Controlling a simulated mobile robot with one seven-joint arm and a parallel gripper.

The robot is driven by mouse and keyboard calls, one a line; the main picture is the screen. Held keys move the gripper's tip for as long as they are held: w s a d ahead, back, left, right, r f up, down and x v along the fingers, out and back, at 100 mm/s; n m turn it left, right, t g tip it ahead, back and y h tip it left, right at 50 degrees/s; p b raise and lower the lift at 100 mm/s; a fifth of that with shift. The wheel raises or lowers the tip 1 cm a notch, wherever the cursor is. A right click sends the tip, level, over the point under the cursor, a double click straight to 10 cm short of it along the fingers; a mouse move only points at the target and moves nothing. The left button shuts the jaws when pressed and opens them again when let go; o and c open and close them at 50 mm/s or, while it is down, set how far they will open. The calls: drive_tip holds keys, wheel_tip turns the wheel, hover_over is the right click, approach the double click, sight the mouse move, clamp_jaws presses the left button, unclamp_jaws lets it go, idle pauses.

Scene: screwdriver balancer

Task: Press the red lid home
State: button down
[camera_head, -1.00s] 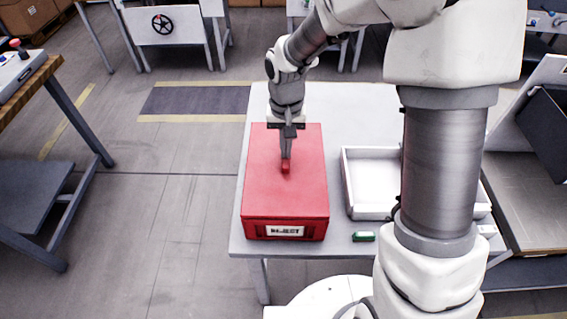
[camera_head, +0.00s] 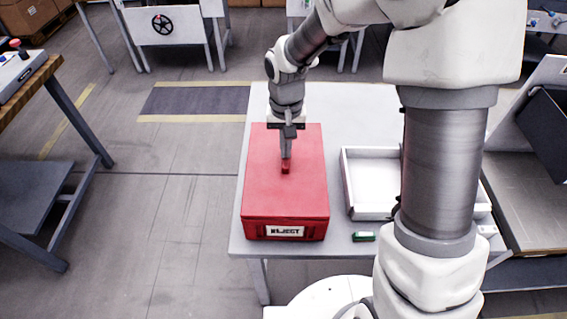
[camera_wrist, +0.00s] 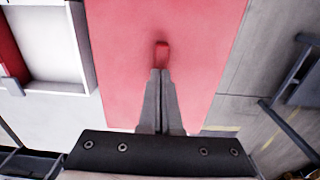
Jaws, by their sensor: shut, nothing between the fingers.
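The red lid (camera_head: 262,185) lies on top of the red box (camera_head: 312,231), which has a white label reading "REJECT" (camera_head: 285,231) on its front.
The box stands on a white table (camera_head: 340,105) near its left edge. A white tray (camera_head: 370,213) stands to the right, with a small green object (camera_head: 363,237) in front of it. My arm blocks part of the tray. Bare table shows behind the tray.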

drive_tip(key=shift+f, duration=0.25)
idle(0.6)
idle(0.3)
drive_tip(key=shift+r+p, duration=1.65)
drive_tip(key=shift+r, duration=0.9)
